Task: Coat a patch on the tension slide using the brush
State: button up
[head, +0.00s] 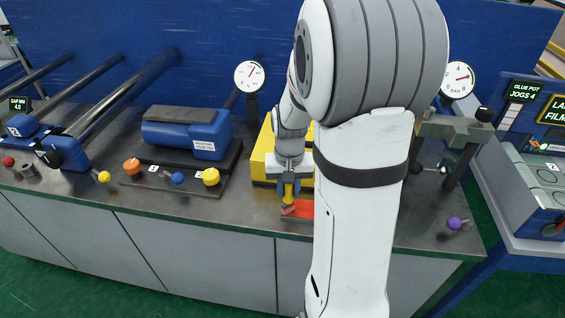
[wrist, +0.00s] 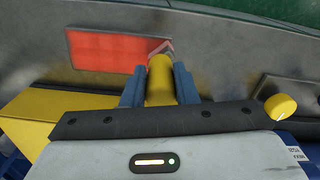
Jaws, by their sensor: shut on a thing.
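My gripper (head: 290,186) is shut on the yellow handle of a brush (head: 288,199), above the front part of the bench. In the wrist view the two blue fingers (wrist: 158,75) clasp the brush handle (wrist: 160,82) from both sides. The brush's pinkish tip is at the right edge of a bright red patch (wrist: 105,50), which lies in a grey frame. I cannot tell whether the tip touches the patch. The red patch also shows in the head view (head: 304,208), partly hidden by my arm. No label marks the tension slide.
A yellow block (head: 262,160) stands just behind the gripper. A blue motor-like unit (head: 188,133) with orange, blue and yellow knobs is to the left. Round gauges (head: 249,76) stand at the back. A purple knob (head: 455,223) is at the right bench end.

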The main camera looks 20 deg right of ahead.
jog(key=shift+w+a, duration=0.2)
jog(key=shift+a, duration=0.2)
notch_tip(320, 180, up, 4)
jog(key=p, duration=0.2)
jog(key=shift+a+p, duration=0.15)
jog(key=shift+p, duration=0.15)
jog(key=shift+w+r+p, duration=0.15)
jog(key=shift+r+p, duration=0.4)
jog(key=shift+r, duration=0.2)
jog(key=shift+r+p, duration=0.9)
jog(key=shift+r, duration=0.4)
jog(key=p, duration=0.3)
jog(key=shift+r+p, duration=0.3)
jog(key=shift+f+p, duration=0.1)
jog(key=shift+p, duration=0.2)
